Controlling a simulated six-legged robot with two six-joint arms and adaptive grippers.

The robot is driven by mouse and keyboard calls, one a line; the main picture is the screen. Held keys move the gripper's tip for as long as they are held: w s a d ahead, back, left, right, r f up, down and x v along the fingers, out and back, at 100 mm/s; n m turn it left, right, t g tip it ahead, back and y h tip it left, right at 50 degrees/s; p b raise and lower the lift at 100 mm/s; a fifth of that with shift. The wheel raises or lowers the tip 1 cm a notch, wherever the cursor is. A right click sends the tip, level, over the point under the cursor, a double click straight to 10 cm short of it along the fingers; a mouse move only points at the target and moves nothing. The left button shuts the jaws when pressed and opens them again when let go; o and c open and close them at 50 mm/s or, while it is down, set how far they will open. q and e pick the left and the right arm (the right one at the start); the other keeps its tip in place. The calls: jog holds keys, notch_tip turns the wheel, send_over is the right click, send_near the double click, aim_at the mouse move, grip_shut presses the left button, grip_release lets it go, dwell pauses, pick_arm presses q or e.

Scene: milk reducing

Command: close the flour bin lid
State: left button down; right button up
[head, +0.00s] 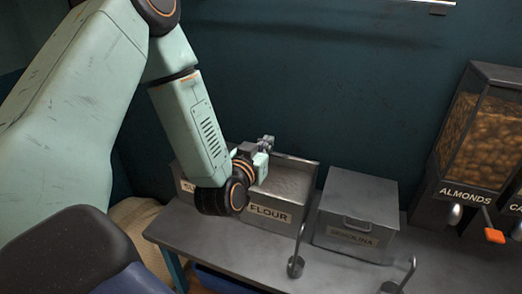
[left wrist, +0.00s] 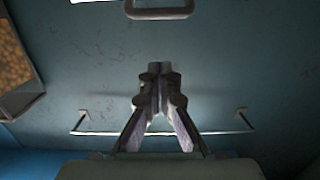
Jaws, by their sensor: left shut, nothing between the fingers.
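The flour bin (head: 268,213) is a grey metal box labelled FLOUR on the worktop. A dark handle (left wrist: 160,12) is at the top of that view. My right gripper is out of view.
The closed semolina bin (head: 355,212) stands right of the flour bin, and another bin (head: 186,186) stands left, mostly behind my arm. An almond dispenser (head: 474,140) is at right. A rail (left wrist: 90,132) crosses the wrist view.

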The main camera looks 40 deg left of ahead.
aim_at(281, 155)
pick_arm(q)
jog(key=x, duration=0.4)
jog(key=shift+w+d+r, duration=0.15)
jog(key=shift+w+d, duration=0.1)
jog(key=shift+w, duration=0.05)
jog(key=f, duration=0.1)
jog(key=s+f, duration=0.1)
jog(key=f, duration=0.1)
jog(key=shift+s+d+f, duration=0.1)
jog(key=shift+s+f, duration=0.1)
jog(key=shift+f, duration=0.1)
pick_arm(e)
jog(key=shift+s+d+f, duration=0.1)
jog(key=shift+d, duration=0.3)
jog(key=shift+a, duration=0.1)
